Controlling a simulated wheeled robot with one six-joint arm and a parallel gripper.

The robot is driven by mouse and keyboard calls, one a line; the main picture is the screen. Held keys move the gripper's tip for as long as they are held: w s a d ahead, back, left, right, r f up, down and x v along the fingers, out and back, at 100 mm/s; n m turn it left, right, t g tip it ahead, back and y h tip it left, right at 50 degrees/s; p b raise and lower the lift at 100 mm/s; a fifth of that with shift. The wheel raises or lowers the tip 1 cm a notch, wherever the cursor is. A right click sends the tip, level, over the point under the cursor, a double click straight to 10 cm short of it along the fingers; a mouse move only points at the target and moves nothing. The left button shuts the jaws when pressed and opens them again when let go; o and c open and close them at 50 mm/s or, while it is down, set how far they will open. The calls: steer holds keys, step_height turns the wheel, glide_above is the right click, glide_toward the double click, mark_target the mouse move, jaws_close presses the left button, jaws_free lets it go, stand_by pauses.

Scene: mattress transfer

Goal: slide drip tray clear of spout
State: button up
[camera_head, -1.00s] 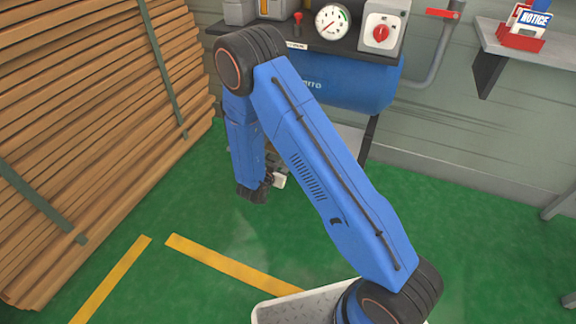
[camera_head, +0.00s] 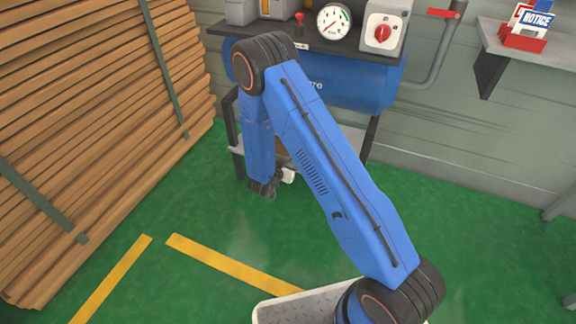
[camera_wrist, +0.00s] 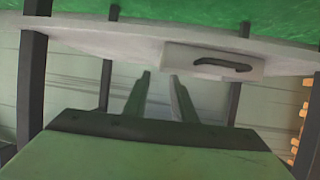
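The likely drip tray (camera_wrist: 190,58) is a pale drawer-like piece with a dark curved handle on its front, set at the edge of a grey shelf in the wrist view. In the head view a small white part (camera_head: 289,175) shows beside my gripper, probably the same tray. My gripper (camera_wrist: 161,75) is open in the wrist view, its two fingers apart with nothing between them. The fingertips lie close to the tray's left end in that picture; I cannot tell whether they touch. In the head view my gripper (camera_head: 264,187) points downward. I cannot make out the spout.
A blue tank (camera_head: 350,85) sits under a dark shelf with a gauge (camera_head: 333,21) and red-knobbed box (camera_head: 382,34). A grey lower shelf (camera_head: 236,142) on dark legs is behind my arm. Stacked planks (camera_head: 90,120) stand left. Green floor in front is open.

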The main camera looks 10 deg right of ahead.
steer(key=x, duration=1.1)
steer(key=shift+w+f, duration=0.2)
jaws_close()
